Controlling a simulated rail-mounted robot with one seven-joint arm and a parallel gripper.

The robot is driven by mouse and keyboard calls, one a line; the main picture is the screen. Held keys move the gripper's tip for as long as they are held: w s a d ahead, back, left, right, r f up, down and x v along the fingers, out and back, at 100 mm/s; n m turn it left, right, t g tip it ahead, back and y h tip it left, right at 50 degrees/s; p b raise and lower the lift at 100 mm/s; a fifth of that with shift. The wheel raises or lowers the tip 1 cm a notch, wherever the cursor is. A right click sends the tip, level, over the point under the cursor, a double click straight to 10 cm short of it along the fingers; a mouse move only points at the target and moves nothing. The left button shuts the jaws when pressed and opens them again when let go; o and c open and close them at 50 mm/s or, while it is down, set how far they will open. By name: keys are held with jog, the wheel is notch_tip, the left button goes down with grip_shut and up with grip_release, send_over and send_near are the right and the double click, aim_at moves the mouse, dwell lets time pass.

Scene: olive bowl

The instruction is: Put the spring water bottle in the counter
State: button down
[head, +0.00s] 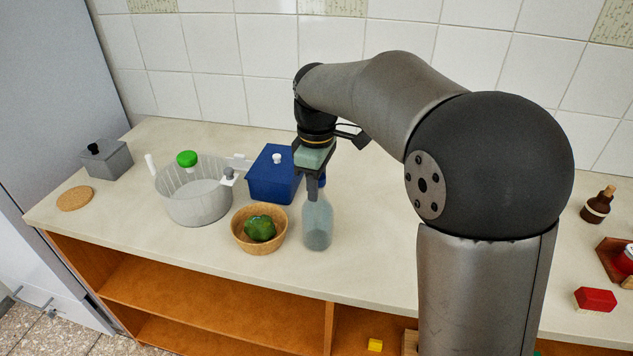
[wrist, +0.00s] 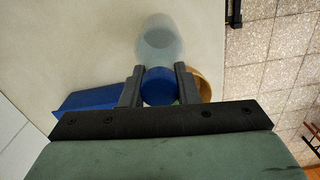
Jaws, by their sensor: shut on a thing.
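The spring water bottle (head: 317,225) is a clear, bluish bottle, upright at the counter, just right of the wooden bowl. In the wrist view its blue cap (wrist: 159,87) sits between the fingers, and its pale body (wrist: 160,40) shows beyond. My gripper (head: 314,184) is above the bottle, pointing down, and shut on its top; it also shows in the wrist view (wrist: 159,86). The counter (head: 370,260) is a pale worktop. The bottle's base appears at the counter surface, but I cannot tell whether it touches.
A wooden bowl (head: 247,243) with a green item stands close left of the bottle. A blue lidded box (head: 268,180) is behind it. A clear pot (head: 198,205) stands farther left. A brown bottle (head: 597,206) and red block (head: 595,299) are far right. The counter's front edge is near.

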jog(key=c, duration=1.1)
grip_release()
notch_tip(320, 180, up, 12)
jog(key=s+d+f+m, duration=0.7)
jog(key=s+f, duration=0.2)
jog(key=s, duration=0.3)
jog(key=s+d+f+m, duration=0.6)
jog(key=s+f, duration=0.4)
jog(key=s, duration=0.3)
jog(key=shift+d+f+m, duration=0.25)
jog(key=shift+d+m, duration=0.15)
jog(key=shift+d, duration=0.25)
